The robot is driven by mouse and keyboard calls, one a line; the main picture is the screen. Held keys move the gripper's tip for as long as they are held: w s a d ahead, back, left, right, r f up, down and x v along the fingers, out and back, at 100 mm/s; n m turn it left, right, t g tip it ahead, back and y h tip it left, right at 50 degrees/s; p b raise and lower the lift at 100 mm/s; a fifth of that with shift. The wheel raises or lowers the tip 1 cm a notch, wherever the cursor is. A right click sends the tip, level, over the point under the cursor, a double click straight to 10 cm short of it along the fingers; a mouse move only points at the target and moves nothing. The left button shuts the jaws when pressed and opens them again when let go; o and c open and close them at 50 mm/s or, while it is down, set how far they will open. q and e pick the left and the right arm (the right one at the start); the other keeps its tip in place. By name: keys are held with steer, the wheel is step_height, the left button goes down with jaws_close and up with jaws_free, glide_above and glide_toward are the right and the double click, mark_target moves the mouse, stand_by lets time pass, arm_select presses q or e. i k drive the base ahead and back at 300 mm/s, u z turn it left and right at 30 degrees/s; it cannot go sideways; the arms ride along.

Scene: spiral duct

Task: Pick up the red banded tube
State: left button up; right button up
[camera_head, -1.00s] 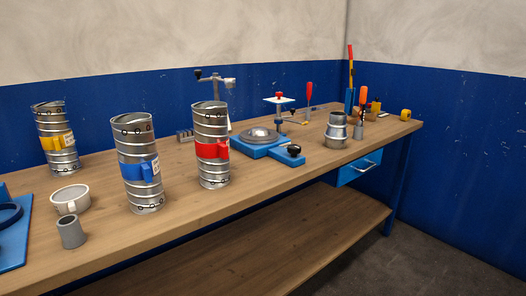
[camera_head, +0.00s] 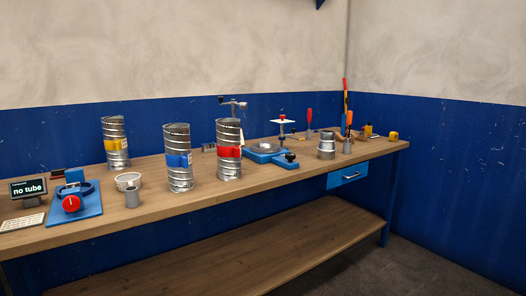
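The red banded tube (camera_head: 229,152) is a silver spiral metal duct with a red band. It stands upright on the wooden workbench, near the middle of the head view. A blue banded tube (camera_head: 179,160) stands upright to its left, nearer the front edge. A yellow banded tube (camera_head: 115,145) stands further left and further back. Neither of my grippers shows in this view.
The workbench (camera_head: 150,215) has a lower shelf (camera_head: 280,245). Right of the red banded tube stand a blue fixture (camera_head: 271,155) and a grey metal fitting (camera_head: 326,147).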

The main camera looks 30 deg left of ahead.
mark_target(228, 130)
steer(key=z, duration=0.15)
steer(key=i, duration=1.55)
steer(key=u, duration=1.05)
steer(key=i, duration=1)
steer(key=u, duration=1.05)
